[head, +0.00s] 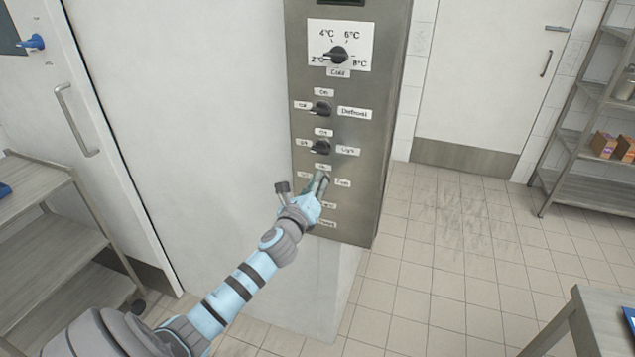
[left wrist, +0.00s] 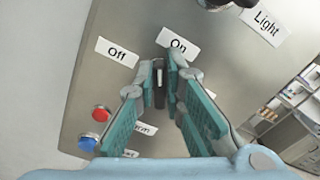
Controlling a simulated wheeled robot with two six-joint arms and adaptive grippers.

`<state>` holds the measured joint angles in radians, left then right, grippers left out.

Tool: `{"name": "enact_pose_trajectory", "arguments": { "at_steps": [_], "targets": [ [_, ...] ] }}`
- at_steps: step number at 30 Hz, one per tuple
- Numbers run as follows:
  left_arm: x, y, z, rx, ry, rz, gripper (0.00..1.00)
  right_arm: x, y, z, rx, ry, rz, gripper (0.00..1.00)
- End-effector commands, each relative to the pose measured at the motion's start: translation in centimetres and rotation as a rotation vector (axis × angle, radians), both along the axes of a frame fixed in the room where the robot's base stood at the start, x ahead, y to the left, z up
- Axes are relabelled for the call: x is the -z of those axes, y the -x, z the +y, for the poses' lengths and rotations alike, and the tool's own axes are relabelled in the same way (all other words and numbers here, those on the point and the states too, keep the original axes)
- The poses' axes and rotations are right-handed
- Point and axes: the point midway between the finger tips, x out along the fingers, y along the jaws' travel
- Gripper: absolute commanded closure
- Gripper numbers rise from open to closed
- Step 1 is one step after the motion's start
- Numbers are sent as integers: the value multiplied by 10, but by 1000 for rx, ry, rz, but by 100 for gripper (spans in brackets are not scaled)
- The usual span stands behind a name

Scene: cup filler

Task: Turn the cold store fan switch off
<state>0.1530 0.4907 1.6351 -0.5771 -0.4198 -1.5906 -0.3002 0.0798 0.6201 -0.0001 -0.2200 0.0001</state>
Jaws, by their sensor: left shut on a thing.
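The cold store control panel (head: 361,130) is a tall grey metal face with labelled rotary switches. The fan switch is a dark knob (left wrist: 159,88) below the "Off" label (left wrist: 117,52) and the "On" label (left wrist: 177,47) in the left wrist view. My left gripper (left wrist: 159,78) is shut on this knob, with its teal-padded fingers on either side. The fingers cover much of the knob, so I cannot tell surely which label it points to. In the head view my left gripper (head: 319,184) hides the knob beside the fan label (head: 343,182). My right gripper is not in view.
Above are the light switch (head: 320,147), the defrost switch (head: 320,109) and the temperature dial (head: 338,55). A red button (left wrist: 101,113) and a blue button (left wrist: 87,142) sit below the fan switch.

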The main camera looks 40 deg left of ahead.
Motion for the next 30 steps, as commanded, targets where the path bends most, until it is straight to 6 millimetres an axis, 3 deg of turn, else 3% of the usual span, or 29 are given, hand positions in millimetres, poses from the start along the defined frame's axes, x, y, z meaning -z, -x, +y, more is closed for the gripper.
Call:
{"name": "enact_pose_trajectory", "arguments": {
  "at_steps": [30],
  "targets": [
    [11,2,6,-3,863,-299,100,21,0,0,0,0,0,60]
  ]
}}
